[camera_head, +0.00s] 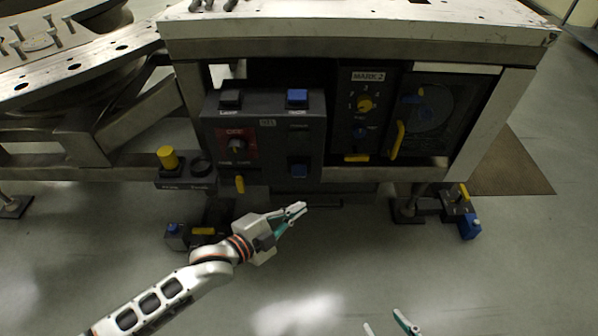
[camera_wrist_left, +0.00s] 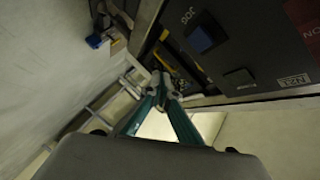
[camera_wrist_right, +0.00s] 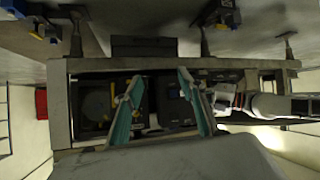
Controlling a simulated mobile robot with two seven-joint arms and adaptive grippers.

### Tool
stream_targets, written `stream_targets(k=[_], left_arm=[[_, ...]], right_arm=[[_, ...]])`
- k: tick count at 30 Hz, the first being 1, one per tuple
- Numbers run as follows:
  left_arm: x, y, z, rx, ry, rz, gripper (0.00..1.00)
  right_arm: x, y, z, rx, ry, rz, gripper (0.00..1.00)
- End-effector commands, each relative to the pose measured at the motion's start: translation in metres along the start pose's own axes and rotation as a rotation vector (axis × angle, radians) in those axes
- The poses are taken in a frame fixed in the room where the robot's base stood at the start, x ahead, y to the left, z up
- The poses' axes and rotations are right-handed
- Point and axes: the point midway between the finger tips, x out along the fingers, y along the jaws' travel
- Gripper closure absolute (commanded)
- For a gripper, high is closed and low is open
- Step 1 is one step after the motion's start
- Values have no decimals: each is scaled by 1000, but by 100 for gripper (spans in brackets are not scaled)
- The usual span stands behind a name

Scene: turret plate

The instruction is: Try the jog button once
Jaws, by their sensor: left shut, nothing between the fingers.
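My left gripper (camera_head: 303,207) is shut and empty, below the box and apart from the button. In the left wrist view its fingertips (camera_wrist_left: 163,88) meet, left of and below the button. My right gripper (camera_wrist_right: 160,80) is open and empty; only its fingertips (camera_head: 388,326) show at the bottom of the head view.
A MARK 2 panel (camera_head: 368,77) is to the right. A yellow knob (camera_head: 167,158) stands left.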

Motion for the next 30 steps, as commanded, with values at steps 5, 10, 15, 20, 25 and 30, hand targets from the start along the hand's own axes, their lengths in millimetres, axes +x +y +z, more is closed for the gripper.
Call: stream_targets(k=[5, 10, 15, 20, 25, 30], left_arm=[[1, -3, -1, 5, 2, -2, 100], [1, -3, 0, 4, 2, -2, 100], [6, -4, 5, 2, 1, 0, 100], [19, -9, 15, -1, 0, 3, 100], [35, -20, 28, -2, -1, 4, 100], [49, -33, 37, 1, 0, 3, 100]], right_arm=[[0, 0, -2, -1, 3, 0, 60], [0, 0, -1, -1, 2, 0, 60], [1, -3, 6, 6, -8, -5, 60], [1, -8, 7, 24, -4, -15, 60], [5, -17, -6, 54, 30, -30, 60], [7, -20, -24, 88, 71, -31, 60]])
